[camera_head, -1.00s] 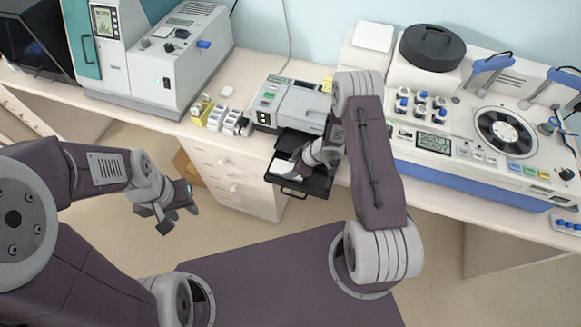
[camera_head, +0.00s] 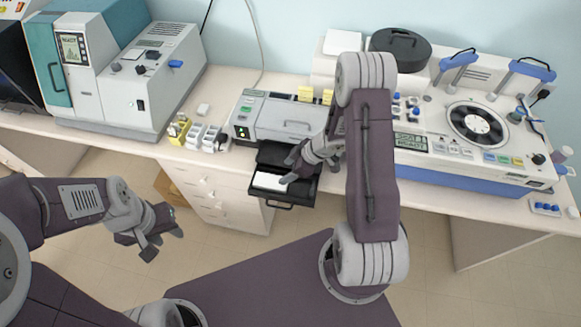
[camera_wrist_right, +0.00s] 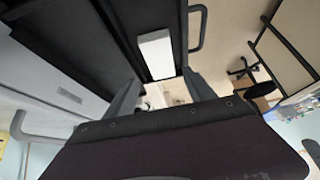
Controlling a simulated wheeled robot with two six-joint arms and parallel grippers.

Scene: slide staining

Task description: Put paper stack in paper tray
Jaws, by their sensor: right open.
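The white paper stack (camera_head: 268,181) lies in the open black paper tray (camera_head: 297,197), which is pulled out from the front of a grey printer-like machine (camera_head: 283,119). My right gripper (camera_head: 290,170) is just above the tray, to the right of the stack. In the right wrist view, the paper stack (camera_wrist_right: 155,55) lies flat in the dark tray (camera_wrist_right: 187,22), beyond my spread, empty fingers (camera_wrist_right: 163,92). My left gripper (camera_head: 166,243) is open and empty, low in front of the counter at the left.
Yellow and white racks (camera_head: 200,137) stand on the counter left of the machine. A large teal and grey device (camera_head: 90,65) is further left. A white stainer with a round carousel (camera_head: 478,125) fills the right side.

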